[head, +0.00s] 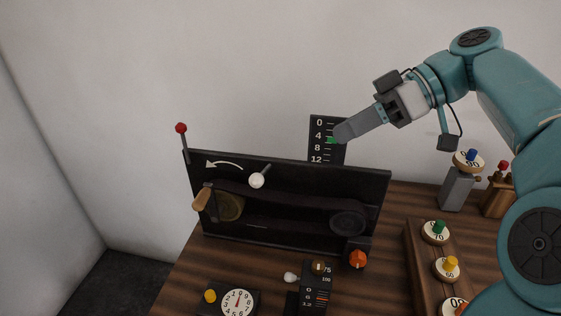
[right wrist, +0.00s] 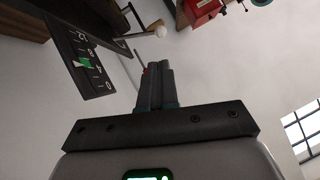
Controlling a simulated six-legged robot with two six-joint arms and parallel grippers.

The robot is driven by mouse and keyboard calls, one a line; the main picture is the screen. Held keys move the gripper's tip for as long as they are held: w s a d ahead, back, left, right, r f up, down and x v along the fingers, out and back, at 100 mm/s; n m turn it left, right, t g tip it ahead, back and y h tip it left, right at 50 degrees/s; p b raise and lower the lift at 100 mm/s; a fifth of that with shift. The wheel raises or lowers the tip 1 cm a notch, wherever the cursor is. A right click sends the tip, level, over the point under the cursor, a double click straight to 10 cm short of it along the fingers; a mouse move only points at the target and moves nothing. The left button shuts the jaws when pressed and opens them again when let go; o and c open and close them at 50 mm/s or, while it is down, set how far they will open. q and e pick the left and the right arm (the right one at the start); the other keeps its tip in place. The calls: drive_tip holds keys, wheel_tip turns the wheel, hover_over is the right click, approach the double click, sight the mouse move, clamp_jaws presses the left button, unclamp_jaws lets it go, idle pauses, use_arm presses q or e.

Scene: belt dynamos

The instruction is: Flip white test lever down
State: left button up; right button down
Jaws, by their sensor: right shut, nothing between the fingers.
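A white-knobbed lever (head: 257,181) with a short dark shaft stands at the front of the upright black panel (head: 365,190); its knob points down and left, below a curved white arrow. A second white knob (head: 291,277) sits at the side of a small dark scale box in front. I cannot tell from markings which is the test lever. My right gripper (head: 342,134) is shut and empty, above the panel and overlapping the scale with the green marker (head: 331,140). Its closed fingers (right wrist: 155,85) show in the right wrist view, apart from a white ball (right wrist: 160,31) on a rod. My left gripper is out of view.
A red-knobbed lever (head: 181,128) rises at the panel's left end, above a wooden crank handle (head: 202,198). An orange knob (head: 358,259) and a dial (head: 237,302) are in front. Several coloured knobs stand on wooden blocks at right. The air above the panel's left is clear.

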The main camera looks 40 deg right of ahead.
sight(263, 174)
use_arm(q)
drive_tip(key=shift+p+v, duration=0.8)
use_arm(e)
drive_tip(key=x, duration=1.3)
drive_tip(key=shift+a, duration=0.25)
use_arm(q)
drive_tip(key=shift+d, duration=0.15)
use_arm(e)
drive_tip(key=shift+f, duration=0.1)
